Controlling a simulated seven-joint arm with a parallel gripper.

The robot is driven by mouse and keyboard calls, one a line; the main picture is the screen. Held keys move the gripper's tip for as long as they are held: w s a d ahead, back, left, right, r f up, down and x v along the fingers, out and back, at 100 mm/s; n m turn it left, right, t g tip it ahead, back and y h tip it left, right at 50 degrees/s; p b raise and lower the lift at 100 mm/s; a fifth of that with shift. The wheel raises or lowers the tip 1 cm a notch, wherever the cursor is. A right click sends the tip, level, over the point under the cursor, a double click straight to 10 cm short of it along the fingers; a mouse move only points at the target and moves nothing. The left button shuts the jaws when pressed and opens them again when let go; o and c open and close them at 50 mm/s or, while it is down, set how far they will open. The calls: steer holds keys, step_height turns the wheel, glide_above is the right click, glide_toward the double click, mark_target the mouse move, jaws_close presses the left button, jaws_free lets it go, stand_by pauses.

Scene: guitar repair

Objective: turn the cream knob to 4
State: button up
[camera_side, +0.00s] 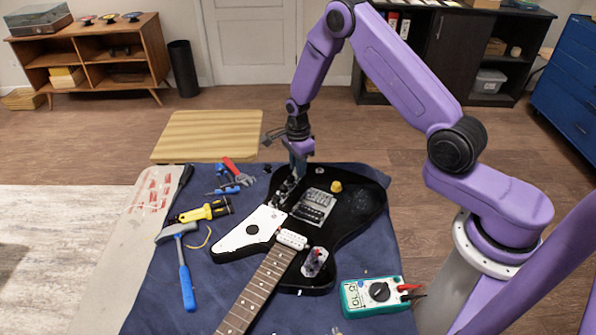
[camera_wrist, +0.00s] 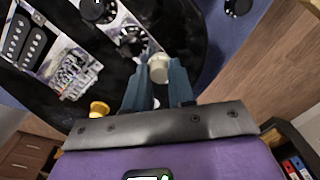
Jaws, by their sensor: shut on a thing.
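The cream knob (camera_wrist: 158,67) shows in the wrist view between the tips of my gripper's two blue-grey fingers. My gripper (camera_wrist: 160,78) is shut on it. In the side view my gripper (camera_side: 298,174) reaches down to the upper part of the black guitar body (camera_side: 352,215), and the cream knob is hidden there by the fingers. I cannot read any numbers or a pointer mark on the knob.
Black knobs (camera_wrist: 131,41) on a metal plate stand close to my fingers. A gold knob (camera_wrist: 99,109) and a pickup (camera_wrist: 24,42) are nearby. Pliers (camera_side: 238,172), a hammer (camera_side: 184,262) and a multimeter (camera_side: 374,296) lie around the guitar on the blue cloth (camera_side: 160,305).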

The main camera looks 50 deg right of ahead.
steer(key=o, duration=0.6)
steer(key=shift+r, duration=3.5)
steer(key=shift+r, duration=0.1)
step_height(320, 180, up, 6)
steer(key=shift+f, duration=0.1)
